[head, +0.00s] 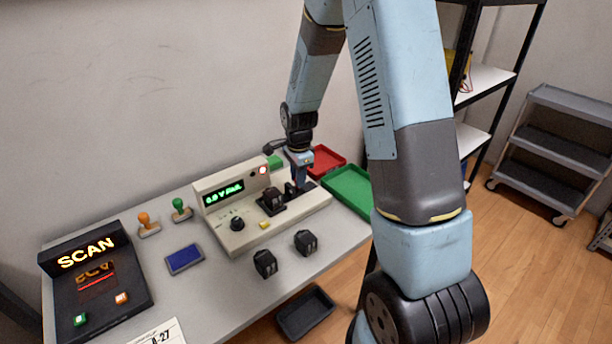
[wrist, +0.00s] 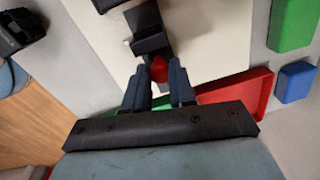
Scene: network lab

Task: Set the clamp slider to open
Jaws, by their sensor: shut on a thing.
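The test device (head: 233,190) is a cream box on the table with a green lit display and a flat bed to its right. A dark clamp (head: 272,201) with a black part in it sits on the bed. In the wrist view the dark clamp (wrist: 150,32) lies just past my fingertips. My gripper (wrist: 159,75) is shut on a small red knob (wrist: 159,68), which appears to be the clamp slider's handle. In the head view my gripper (head: 299,178) points down at the bed's right end, and the knob is hidden there.
A green tray (head: 348,190) and a red tray (head: 326,159) stand right of the device. Two black blocks (head: 265,264) (head: 306,243) lie in front. A scan station (head: 95,280), stamps (head: 148,225) and a blue pad (head: 184,259) are on the left.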

